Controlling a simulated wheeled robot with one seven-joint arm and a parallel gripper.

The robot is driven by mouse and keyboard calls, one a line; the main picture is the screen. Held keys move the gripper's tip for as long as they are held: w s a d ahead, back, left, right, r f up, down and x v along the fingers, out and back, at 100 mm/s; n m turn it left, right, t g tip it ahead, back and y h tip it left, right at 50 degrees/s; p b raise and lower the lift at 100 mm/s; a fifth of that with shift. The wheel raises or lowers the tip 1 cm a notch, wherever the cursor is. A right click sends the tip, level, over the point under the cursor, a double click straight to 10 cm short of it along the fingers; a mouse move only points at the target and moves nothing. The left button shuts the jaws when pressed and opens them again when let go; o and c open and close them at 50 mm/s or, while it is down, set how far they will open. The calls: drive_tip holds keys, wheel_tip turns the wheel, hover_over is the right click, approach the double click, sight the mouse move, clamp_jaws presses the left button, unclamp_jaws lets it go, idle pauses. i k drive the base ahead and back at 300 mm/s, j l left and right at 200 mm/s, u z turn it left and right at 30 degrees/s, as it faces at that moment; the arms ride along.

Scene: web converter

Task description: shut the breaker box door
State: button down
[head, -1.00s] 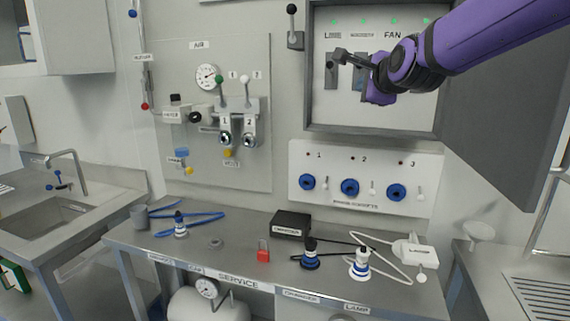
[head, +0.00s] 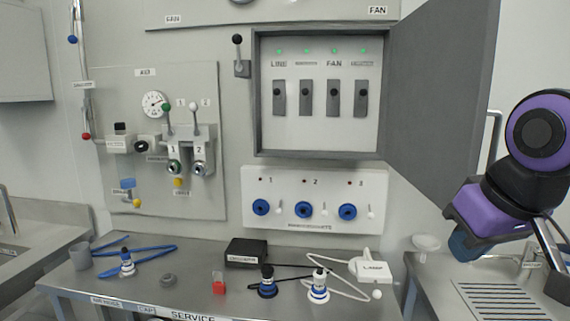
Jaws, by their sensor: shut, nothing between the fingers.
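The breaker box (head: 252,95) is a grey wall-mounted frame with a white panel inside. Its dark grey door (head: 440,100) hangs wide open, hinged on the box's right side and swung out to the right. Inside are several switches (head: 333,98) in a row, with lit green lights above them and labels such as LINE and FAN. My gripper (head: 558,285) is at the lower right edge of the picture, partly cut off. It is shut and empty, pointing down, right of and below the door. It looks apart from the door.
Below the box is a white panel with blue sockets (head: 304,209). The service bench (head: 200,285) holds a black box (head: 246,252), a red padlock (head: 219,282), plugs and cables. A sink counter (head: 500,295) is at the lower right. The space before the box is clear.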

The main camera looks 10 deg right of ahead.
sight(444, 52)
drive_tip(key=k+l+u, duration=0.1)
drive_tip(key=l, duration=0.35)
drive_tip(key=k+l+u, duration=0.1)
drive_tip(key=l, duration=0.35)
drive_tip(key=k+l+u, duration=0.1)
drive_tip(key=l, duration=0.3)
drive_tip(key=k+l+u, duration=0.1)
drive_tip(key=l, duration=0.3)
drive_tip(key=k, duration=0.1)
